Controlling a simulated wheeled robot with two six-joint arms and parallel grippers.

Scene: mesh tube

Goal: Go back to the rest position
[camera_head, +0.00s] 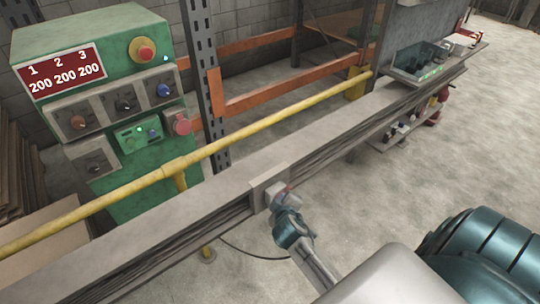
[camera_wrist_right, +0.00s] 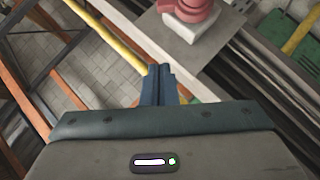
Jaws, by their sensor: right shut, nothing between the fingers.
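My right arm reaches in from the lower right in the head view. Its right gripper (camera_head: 279,197) is small there, at the small plate on the side of the long grey beam (camera_head: 215,160). Whether it touches the plate I cannot tell. In the right wrist view the dark blue fingers of the right gripper (camera_wrist_right: 158,74) are shut together with nothing between them. My left gripper is not in view.
A yellow rail (camera_head: 235,135) runs along the grey beam. A green control box (camera_head: 95,45) with knobs stands behind at left. A pinkish-red part (camera_wrist_right: 188,10) on a pale block lies ahead of the fingers. Open concrete floor lies at right.

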